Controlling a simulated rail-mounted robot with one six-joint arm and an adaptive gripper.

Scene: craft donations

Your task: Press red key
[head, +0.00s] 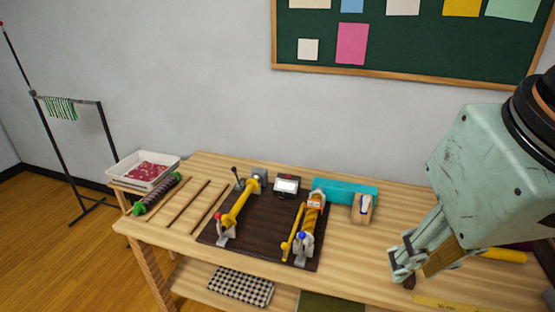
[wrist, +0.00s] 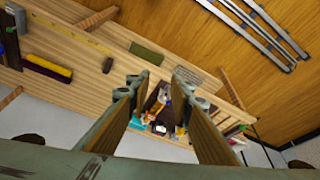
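A dark board (head: 263,222) on the wooden table carries two clamp-like fixtures. The left fixture (head: 238,205) has a yellow roll, a black lever and a small red knob (head: 218,216). The right fixture (head: 306,225) has an orange-wrapped roll, a yellow bar and a blue knob. Behind them sits a small dark box with a white face (head: 287,185) and a tiny reddish mark; I cannot tell which part is the red key. My gripper (head: 405,272) is at the right, apart from the board. In the wrist view my gripper (wrist: 161,80) is open and empty.
A teal box (head: 345,190) and a wooden block with a white and blue piece (head: 362,208) stand right of the board. Thin sticks (head: 188,203), a green-ended roller (head: 156,195) and a white tray (head: 120,171) lie left. A ruler (head: 450,306) lies front right.

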